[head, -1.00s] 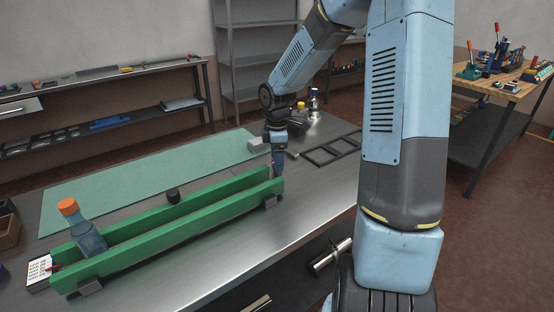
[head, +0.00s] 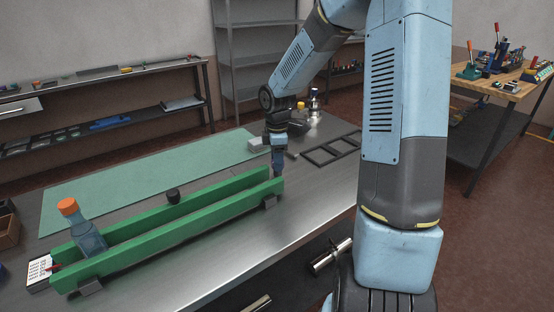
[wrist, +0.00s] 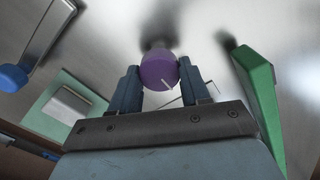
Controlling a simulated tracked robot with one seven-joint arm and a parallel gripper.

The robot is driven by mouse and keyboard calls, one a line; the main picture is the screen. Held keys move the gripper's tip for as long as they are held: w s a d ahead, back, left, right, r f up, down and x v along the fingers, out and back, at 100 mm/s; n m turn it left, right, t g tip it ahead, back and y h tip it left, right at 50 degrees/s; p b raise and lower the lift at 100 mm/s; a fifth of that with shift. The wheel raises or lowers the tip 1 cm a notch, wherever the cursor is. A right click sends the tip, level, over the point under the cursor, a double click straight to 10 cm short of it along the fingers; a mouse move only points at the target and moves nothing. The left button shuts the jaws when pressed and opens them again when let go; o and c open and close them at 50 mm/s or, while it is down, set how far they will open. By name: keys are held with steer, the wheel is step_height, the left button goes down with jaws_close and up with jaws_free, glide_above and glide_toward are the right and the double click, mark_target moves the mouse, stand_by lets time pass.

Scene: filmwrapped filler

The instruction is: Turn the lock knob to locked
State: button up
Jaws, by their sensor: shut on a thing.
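The lock knob is a round purple knob (wrist: 159,71) with a short white pointer line on its face, seen in the wrist view. The line slants down to the right. My gripper (wrist: 160,88) is shut on the knob, with a dark blue finger on each side of it. In the head view my gripper (head: 278,172) points down at the right end of the green rails, and the knob is hidden there. I cannot read any lock markings around the knob.
Two long green rails (head: 150,232) lie on the metal table, with an orange-capped bottle (head: 86,234) leaning between them at the left end. A black frame (head: 330,149) lies to the right of my gripper. The table's front right surface is clear.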

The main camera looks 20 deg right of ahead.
steer(key=shift+m, duration=0.3)
steer(key=m, duration=0.3)
steer(key=shift+w+m, duration=0.1)
steer(key=shift+m, duration=0.3)
steer(key=m, duration=0.9)
steer(key=shift+d+m, duration=0.15)
steer(key=shift+m, duration=2.05)
steer(key=o, duration=1.1)
steer(key=shift+c, duration=0.2)
